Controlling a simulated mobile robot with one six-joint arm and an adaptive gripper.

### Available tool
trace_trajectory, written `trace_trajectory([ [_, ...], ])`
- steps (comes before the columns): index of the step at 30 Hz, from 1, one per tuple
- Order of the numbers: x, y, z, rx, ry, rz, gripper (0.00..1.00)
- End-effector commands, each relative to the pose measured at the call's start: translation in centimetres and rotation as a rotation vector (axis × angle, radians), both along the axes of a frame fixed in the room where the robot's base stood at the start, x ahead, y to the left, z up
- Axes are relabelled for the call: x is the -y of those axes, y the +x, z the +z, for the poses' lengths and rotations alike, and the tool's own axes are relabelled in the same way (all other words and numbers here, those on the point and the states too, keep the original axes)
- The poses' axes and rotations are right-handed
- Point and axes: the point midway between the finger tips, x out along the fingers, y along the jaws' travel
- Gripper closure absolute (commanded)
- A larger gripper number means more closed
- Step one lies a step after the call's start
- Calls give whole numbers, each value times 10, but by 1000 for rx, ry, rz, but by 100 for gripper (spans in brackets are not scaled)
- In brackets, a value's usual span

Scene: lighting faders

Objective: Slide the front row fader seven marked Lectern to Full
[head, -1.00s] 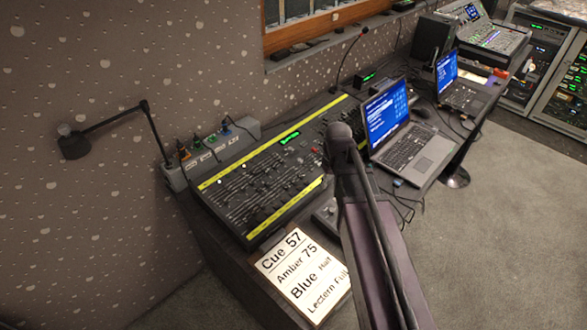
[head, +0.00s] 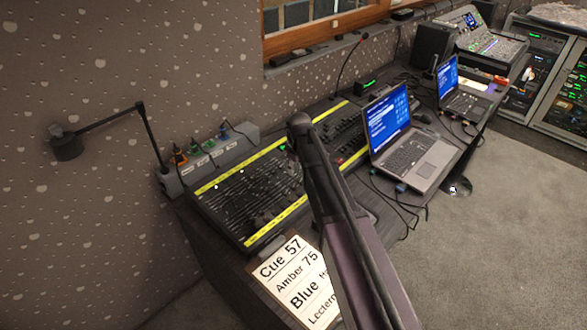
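The lighting desk (head: 215,205) stands on the dark table in the head view, with rows of dark faders between two yellow label strips. The front yellow strip (head: 276,222) runs along its near edge. The fader marked Lectern cannot be picked out; the labels are too small to read. My arm rises from the bottom right and its far end is over the middle of the desk. It hides part of the desk. My gripper's fingers cannot be made out. A clipboard sheet (head: 290,278) reads "Cue 57, Amber 75, Blue" and a partly hidden "Lectern" line.
An open laptop (head: 412,150) stands right of the desk, with a second laptop (head: 460,95) beyond. A gooseneck microphone (head: 350,58) rises behind the desk. A desk lamp (head: 68,146) reaches out at the left. Cables (head: 400,205) hang at the table's right edge. The carpet at right is clear.

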Motion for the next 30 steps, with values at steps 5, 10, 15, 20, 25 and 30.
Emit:
trace_trajectory([
  [5,-1,0,-6,0,0,0,64],
  [10,-1,1,-17,0,0,0,64],
  [15,-2,2,-31,0,0,0,64],
  [20,-3,2,-44,0,0,0,64],
  [25,-4,3,-59,0,0,0,64],
  [30,-5,4,-72,0,0,1,64],
])
